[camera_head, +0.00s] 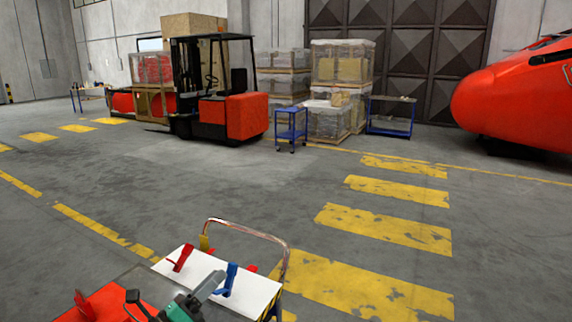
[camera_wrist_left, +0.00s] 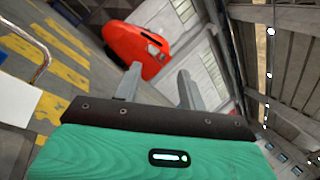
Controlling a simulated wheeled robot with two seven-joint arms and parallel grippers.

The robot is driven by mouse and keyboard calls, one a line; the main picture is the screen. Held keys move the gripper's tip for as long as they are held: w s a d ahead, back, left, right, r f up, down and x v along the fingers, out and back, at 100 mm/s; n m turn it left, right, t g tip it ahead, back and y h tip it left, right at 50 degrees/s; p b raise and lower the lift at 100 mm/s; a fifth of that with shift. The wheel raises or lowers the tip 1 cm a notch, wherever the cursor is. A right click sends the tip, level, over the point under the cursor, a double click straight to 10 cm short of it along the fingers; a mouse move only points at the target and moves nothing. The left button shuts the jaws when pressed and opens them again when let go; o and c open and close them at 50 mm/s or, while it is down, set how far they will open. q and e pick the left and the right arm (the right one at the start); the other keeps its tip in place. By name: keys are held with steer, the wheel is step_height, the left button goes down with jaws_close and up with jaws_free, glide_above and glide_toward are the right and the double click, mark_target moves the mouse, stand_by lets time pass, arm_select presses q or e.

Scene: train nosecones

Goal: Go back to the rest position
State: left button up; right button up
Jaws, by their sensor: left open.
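My left gripper (camera_head: 207,286) shows at the bottom of the head view, with a green body and grey fingers, above or beside a cart. In the left wrist view its two grey fingers (camera_wrist_left: 158,84) stand apart with nothing between them, so it is open and empty. My right gripper is in neither view.
The cart has a white top (camera_head: 256,290), a curved handle (camera_head: 250,229), a red tool (camera_head: 181,258) and a blue tool (camera_head: 229,279). A red train nose (camera_head: 515,100) stands at the right, also in the left wrist view (camera_wrist_left: 133,45). A forklift (camera_head: 228,117) stands farther back. The middle floor is clear.

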arm_select(q)
steer(key=s+a+f+n+g+y, duration=0.1)
steer(key=s+a+f+n+y, duration=0.2)
steer(key=f+n+y, duration=0.35)
steer(key=s+a+f+n+y, duration=0.3)
steer(key=f+n+y, duration=0.1)
steer(key=n, duration=0.6)
steer(key=s+a+f+n+g+y, duration=0.1)
steer(key=s+a+f+n+y, duration=0.3)
steer(key=n, duration=0.5)
steer(key=s+d+f+n+g, duration=0.1)
steer(key=s+f+n+g, duration=0.4)
steer(key=s, duration=0.6)
steer(key=s+d+f+n+g, duration=0.2)
steer(key=s+f+n+g, duration=0.35)
steer(key=s, duration=0.55)
step_height(320, 180, down, 39)
steer(key=m+g+b, duration=0.2)
steer(key=b, duration=0.4)
steer(key=s+a+f+b, duration=0.2)
steer(key=s+f, duration=0.7)
steer(key=f, duration=0.2)
steer(key=s+a+f+g+b, duration=0.1)
steer(key=s+f+b, duration=0.1)
steer(key=s+f, duration=0.8)
step_height(320, 180, down, 2)
steer(key=shift+a+f, duration=0.25)
steer(key=shift+a, duration=0.1)
